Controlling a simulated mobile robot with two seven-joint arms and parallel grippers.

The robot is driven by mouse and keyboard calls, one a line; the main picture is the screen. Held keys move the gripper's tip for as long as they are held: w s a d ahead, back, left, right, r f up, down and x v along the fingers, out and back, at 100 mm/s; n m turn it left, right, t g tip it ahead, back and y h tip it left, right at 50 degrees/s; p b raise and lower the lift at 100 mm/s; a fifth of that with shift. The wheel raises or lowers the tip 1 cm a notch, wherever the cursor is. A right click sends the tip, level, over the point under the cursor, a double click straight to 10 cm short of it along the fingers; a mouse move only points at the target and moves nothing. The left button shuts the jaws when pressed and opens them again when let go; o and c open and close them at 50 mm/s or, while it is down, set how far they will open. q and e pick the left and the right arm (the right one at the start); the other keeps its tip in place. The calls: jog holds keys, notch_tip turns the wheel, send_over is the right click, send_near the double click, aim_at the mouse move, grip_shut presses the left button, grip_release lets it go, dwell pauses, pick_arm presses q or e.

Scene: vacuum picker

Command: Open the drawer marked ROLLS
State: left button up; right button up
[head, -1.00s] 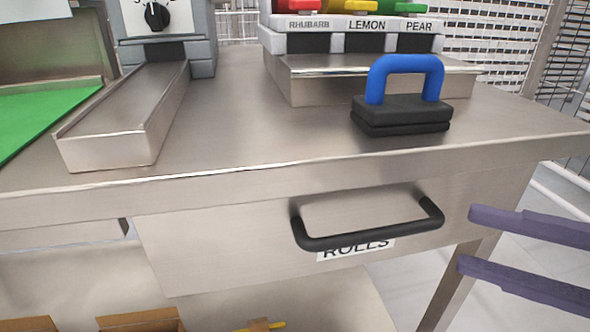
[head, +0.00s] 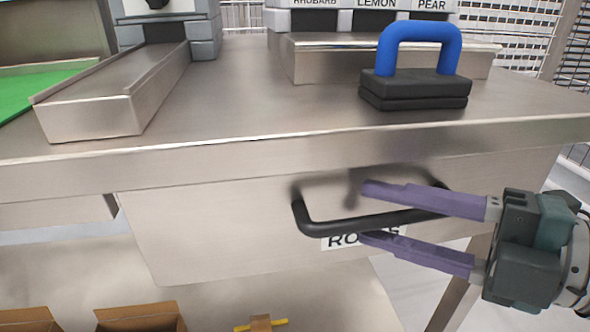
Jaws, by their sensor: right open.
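The drawer (head: 210,230) marked ROLLS sits under the steel tabletop and looks shut. Its black bar handle (head: 330,226) runs across the front. The label (head: 340,241) is below the handle and partly hidden by a finger. My right gripper (head: 364,212) comes in from the right, with its two purple fingers apart. One finger passes above the right part of the handle bar and the other below it. The bar shows between them. I cannot tell whether they touch it. My left gripper is out of view.
A black block with a blue handle (head: 415,90) stands on the tabletop (head: 240,105) above the drawer. A steel chute (head: 100,110) is at left, and labelled bins (head: 375,15) are behind. Open cardboard boxes (head: 140,318) lie below.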

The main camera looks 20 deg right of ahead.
jog(key=shift+c, duration=0.2)
grip_shut()
dwell(1.1)
